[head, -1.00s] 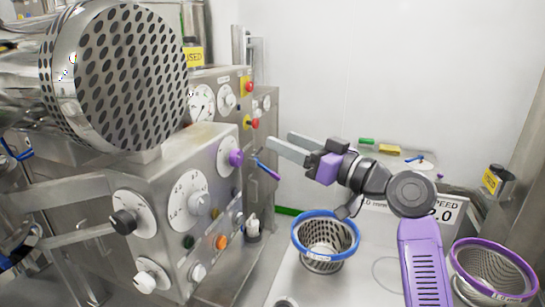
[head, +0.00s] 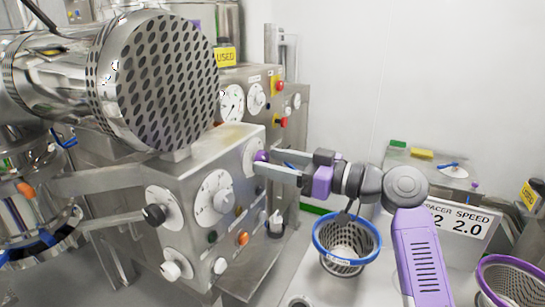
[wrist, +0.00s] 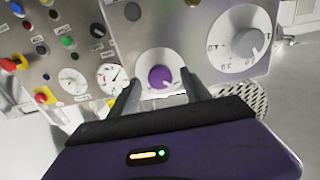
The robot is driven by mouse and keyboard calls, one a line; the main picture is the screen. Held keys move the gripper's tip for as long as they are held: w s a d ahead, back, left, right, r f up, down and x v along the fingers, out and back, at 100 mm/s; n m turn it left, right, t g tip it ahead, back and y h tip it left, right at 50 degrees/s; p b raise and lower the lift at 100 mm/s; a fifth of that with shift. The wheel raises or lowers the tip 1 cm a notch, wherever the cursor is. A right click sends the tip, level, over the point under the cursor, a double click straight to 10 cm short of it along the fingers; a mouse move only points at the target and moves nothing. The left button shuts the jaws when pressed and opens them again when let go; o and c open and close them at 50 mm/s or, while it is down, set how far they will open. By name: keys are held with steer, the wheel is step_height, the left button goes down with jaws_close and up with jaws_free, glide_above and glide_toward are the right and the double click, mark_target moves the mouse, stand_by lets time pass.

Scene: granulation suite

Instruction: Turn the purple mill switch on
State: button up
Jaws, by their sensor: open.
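The purple mill switch (head: 262,156) is a round knob on a white dial, on the upper right of the steel machine's front panel. In the wrist view the purple knob (wrist: 160,77) sits just beyond and between my fingertips, with its white dial around it. My gripper (head: 262,163) is open, its two grey fingers pointing at the knob. In the wrist view my gripper (wrist: 158,84) has one finger on each side of the knob's lower part. I cannot tell whether either finger touches it.
A large grey knob (wrist: 247,43) on a numbered dial is beside the purple one. Black (head: 154,214) and white (head: 171,270) knobs are lower on the panel. A blue-rimmed basket (head: 347,245) stands below my arm. A perforated steel drum (head: 155,80) is above the panel.

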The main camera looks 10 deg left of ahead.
steer(key=shift+w+a, duration=0.1)
steer(key=shift+a, duration=0.25)
jaws_close()
